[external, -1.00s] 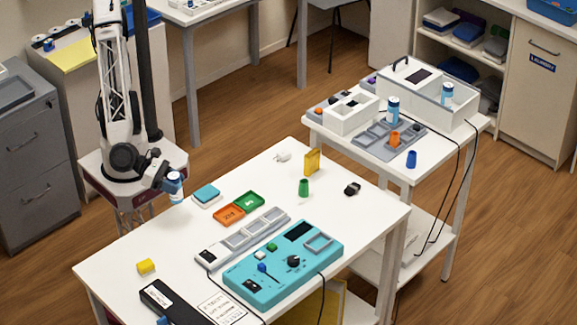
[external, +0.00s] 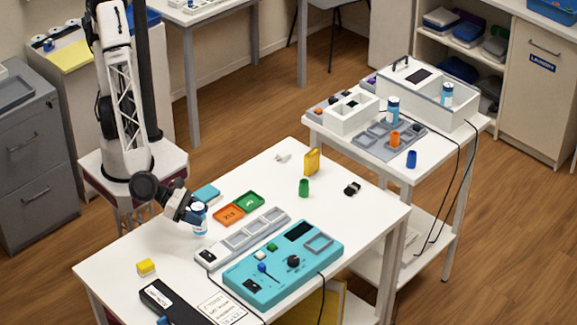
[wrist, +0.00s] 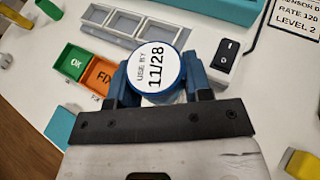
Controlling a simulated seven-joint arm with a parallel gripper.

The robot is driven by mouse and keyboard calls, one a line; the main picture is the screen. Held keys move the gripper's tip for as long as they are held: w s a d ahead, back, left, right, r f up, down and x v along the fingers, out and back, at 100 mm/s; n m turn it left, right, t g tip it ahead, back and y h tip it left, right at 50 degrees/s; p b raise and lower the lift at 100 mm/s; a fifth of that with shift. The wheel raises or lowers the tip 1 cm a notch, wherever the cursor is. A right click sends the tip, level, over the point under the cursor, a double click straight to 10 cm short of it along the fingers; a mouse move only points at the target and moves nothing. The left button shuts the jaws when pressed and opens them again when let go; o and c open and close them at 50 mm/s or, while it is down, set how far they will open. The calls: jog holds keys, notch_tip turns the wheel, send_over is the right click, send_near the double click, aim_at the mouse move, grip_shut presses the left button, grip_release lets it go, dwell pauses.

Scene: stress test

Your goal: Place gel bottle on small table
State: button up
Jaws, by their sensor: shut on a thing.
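My gripper (external: 192,212) is shut on a small bottle (external: 199,220) with a blue-and-white body, low over the near white table. In the wrist view, the bottle's white lid (wrist: 155,66) reads "USE BY 11/28" and sits between the blue fingers of my gripper (wrist: 157,85). The lid hides most of its body, and I cannot tell whether its base touches the table. The smaller white table (external: 435,152) stands to the right, apart from the near one. Two similar blue-and-white bottles stand there, one by the grey tray (external: 393,112) and one in the white box (external: 446,93).
Near my gripper are a grey slotted tray (external: 250,234), a teal control panel (external: 285,262), and orange (external: 229,216) and green (external: 249,201) trays.

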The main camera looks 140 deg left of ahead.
dwell(0.3)
jog(key=shift+f, duration=1.75)
jog(key=shift+f, duration=0.15)
jog(key=o, duration=1)
jog(key=shift+v, duration=6)
